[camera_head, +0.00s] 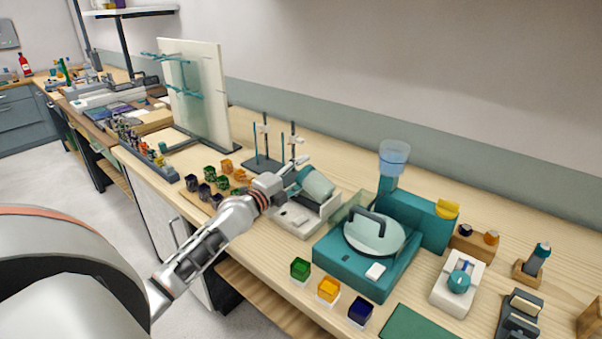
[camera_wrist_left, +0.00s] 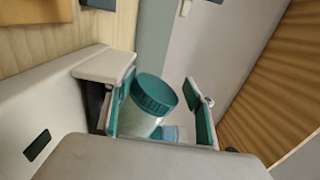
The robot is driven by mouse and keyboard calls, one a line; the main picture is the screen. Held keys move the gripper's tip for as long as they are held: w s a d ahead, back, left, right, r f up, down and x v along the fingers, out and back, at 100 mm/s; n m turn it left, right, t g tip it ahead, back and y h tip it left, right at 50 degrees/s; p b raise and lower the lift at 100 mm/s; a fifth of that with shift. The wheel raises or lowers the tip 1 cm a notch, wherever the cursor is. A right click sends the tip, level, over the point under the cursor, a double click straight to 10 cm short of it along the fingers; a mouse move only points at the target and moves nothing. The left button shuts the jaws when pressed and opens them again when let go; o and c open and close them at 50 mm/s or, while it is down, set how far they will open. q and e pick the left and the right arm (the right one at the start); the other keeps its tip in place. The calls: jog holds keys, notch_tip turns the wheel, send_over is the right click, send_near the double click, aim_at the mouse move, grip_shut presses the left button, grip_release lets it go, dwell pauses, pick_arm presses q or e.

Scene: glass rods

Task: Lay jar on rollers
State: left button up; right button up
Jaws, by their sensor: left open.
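The jar (camera_head: 318,184), a pale teal cylinder, lies tilted on its side over the white roller unit (camera_head: 291,219) in the head view. In the left wrist view its darker teal lid (camera_wrist_left: 155,93) and part of its pale body show between my fingers. My left gripper (camera_head: 288,178) is at the jar's left end, and its teal finger pads stand apart on either side of the jar in the left wrist view (camera_wrist_left: 164,104). I cannot tell whether the jar rests fully on the rollers, which are mostly hidden. My right gripper is not in view.
A teal machine with a round lid (camera_head: 374,236) stands close to the right of the roller unit. Small coloured blocks (camera_head: 207,174) lie to the left, and a rod stand (camera_head: 264,160) is behind. Green, orange and dark blocks (camera_head: 328,289) sit near the front edge.

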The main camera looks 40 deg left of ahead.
pick_arm(q)
jog(key=shift+s+d+f, duration=0.15)
jog(key=shift+f, duration=0.65)
jog(key=s, duration=0.7)
jog(key=s+a+r, duration=0.1)
jog(key=s, duration=0.2)
jog(key=shift+s, duration=0.15)
jog(key=shift+s+a+r, duration=0.1)
jog(key=shift+s+r, duration=0.15)
jog(key=shift+s, duration=0.45)
